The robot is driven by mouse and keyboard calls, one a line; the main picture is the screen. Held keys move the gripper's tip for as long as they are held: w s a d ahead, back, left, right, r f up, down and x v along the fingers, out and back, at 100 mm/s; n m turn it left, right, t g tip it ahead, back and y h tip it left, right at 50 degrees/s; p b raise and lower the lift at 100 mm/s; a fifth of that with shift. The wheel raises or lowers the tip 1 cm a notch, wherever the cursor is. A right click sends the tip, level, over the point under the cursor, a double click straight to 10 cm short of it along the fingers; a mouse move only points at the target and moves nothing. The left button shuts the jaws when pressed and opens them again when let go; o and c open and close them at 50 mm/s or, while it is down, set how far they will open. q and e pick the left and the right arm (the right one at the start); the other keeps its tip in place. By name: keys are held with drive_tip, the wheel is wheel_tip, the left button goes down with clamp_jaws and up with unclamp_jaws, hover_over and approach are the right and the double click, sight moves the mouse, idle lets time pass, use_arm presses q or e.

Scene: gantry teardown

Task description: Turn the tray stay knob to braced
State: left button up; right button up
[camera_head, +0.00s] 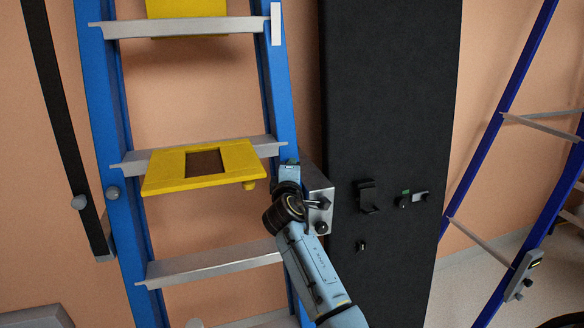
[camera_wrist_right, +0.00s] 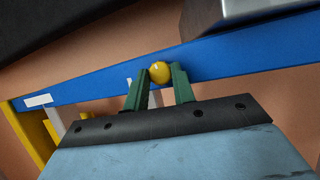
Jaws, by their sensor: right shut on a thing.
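A yellow round knob (camera_wrist_right: 160,72) sits at the blue ladder rail (camera_wrist_right: 90,90) in the right wrist view, between the two green fingers of my right gripper (camera_wrist_right: 160,82). The fingers are shut on it. In the head view my right gripper (camera_head: 288,168) is at the ladder's right rail, beside the yellow tray (camera_head: 160,180), and hides the held knob. The tray, with a dark square opening, lies on the middle step. I cannot read the held knob's setting. My left gripper is out of view.
A grey metal box (camera_head: 318,190) with dark knobs stands just right of my right gripper. Behind it rises a black panel (camera_head: 395,100) with a hook (camera_head: 368,195) and a small latch (camera_head: 412,199). Another blue ladder (camera_head: 500,110) stands at the right.

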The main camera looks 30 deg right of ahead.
drive_tip(key=shift+r+m+g+y+p, duration=0.1)
drive_tip(key=shift+m+g+y+p, duration=0.25)
drive_tip(key=shift+m+p, duration=0.45)
drive_tip(key=shift+m, duration=0.3)
drive_tip(key=o, duration=1)
drive_tip(key=b+v, duration=0.1)
drive_tip(key=v, duration=1.2)
drive_tip(key=shift+s+a, duration=0.1)
drive_tip(key=shift+s, duration=0.05)
